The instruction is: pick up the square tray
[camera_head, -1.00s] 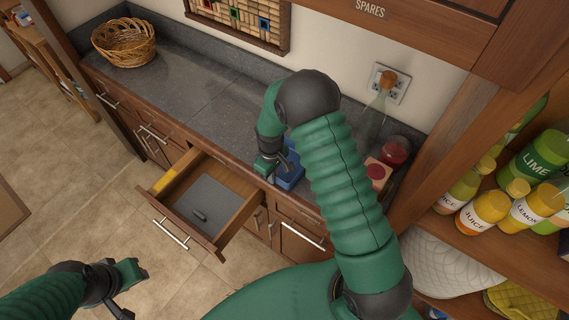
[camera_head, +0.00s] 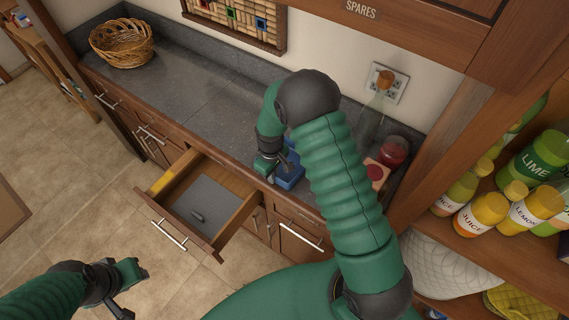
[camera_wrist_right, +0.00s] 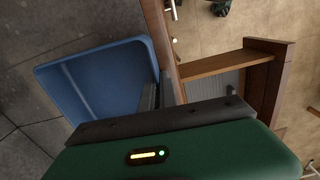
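The square tray is blue (camera_head: 290,180) and sits on the grey counter near its front edge, partly hidden by my right arm. It shows larger in the right wrist view (camera_wrist_right: 95,82), with an empty inside. My right gripper (camera_head: 270,168) points down at the tray's near side. In the right wrist view, its dark fingers (camera_wrist_right: 160,92) are at the tray's side wall, one seemingly inside and one outside. I cannot tell whether they press on the wall. My left gripper (camera_head: 132,290) is open and empty above the floor, far from the tray.
An open drawer (camera_head: 205,205) with a small dark item juts out below the counter. A wicker basket (camera_head: 122,45) stands at the far left. A glass bottle (camera_head: 372,115) and a red-lidded jar (camera_head: 393,153) stand right of my arm. Shelves with juice bottles (camera_head: 480,213) are at right.

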